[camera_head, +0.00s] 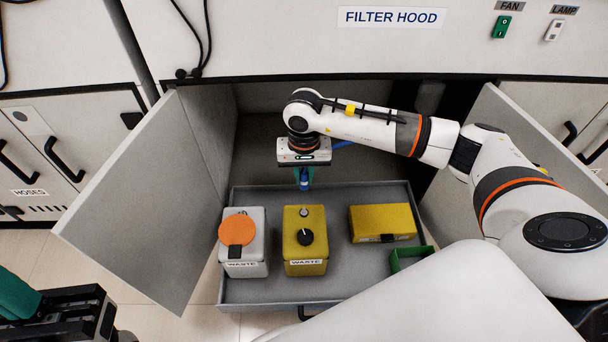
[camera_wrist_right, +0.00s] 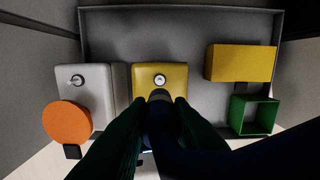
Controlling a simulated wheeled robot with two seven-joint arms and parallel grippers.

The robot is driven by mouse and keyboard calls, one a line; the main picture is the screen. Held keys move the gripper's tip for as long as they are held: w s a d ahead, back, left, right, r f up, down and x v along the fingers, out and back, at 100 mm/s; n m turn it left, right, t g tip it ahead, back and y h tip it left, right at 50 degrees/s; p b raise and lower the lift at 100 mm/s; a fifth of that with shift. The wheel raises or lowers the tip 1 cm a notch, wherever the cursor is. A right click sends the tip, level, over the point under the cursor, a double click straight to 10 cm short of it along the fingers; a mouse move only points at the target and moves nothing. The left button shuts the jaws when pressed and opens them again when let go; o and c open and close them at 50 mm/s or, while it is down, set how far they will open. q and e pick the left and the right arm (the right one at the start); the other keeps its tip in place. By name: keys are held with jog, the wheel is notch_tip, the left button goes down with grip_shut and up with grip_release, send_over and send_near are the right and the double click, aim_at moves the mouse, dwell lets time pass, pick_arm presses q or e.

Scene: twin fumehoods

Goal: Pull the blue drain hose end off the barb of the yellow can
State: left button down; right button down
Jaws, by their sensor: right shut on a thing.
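The yellow can (camera_head: 317,251), labelled WASTE, stands upright in the grey drawer tray. Its barb (camera_head: 304,212) is a small pale stub on the top; in the right wrist view the barb (camera_wrist_right: 159,80) looks bare. My right gripper (camera_head: 304,183) hangs above and behind the can, shut on the blue drain hose end (camera_head: 304,182). In the right wrist view the dark hose end (camera_wrist_right: 160,105) sits between the green fingers, apparently apart from the barb. My left gripper (camera_head: 18,296) shows partly at the lower left, its opening unclear.
A white can (camera_head: 256,256) with an orange disc (camera_head: 237,230) stands left of the yellow can. A yellow box (camera_head: 382,222) and an open green bin (camera_head: 408,258) are to the right. Open cabinet doors (camera_head: 135,205) flank the pulled-out grey tray (camera_head: 350,290).

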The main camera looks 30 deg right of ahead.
aim_at(304, 173)
jog(key=shift+r, duration=0.5)
jog(key=shift+r, duration=0.1)
jog(key=shift+r+p, duration=0.2)
jog(key=shift+p, duration=0.15)
jog(key=shift+r+p, duration=0.6)
jog(key=shift+r, duration=0.6)
jog(key=shift+f, duration=0.15)
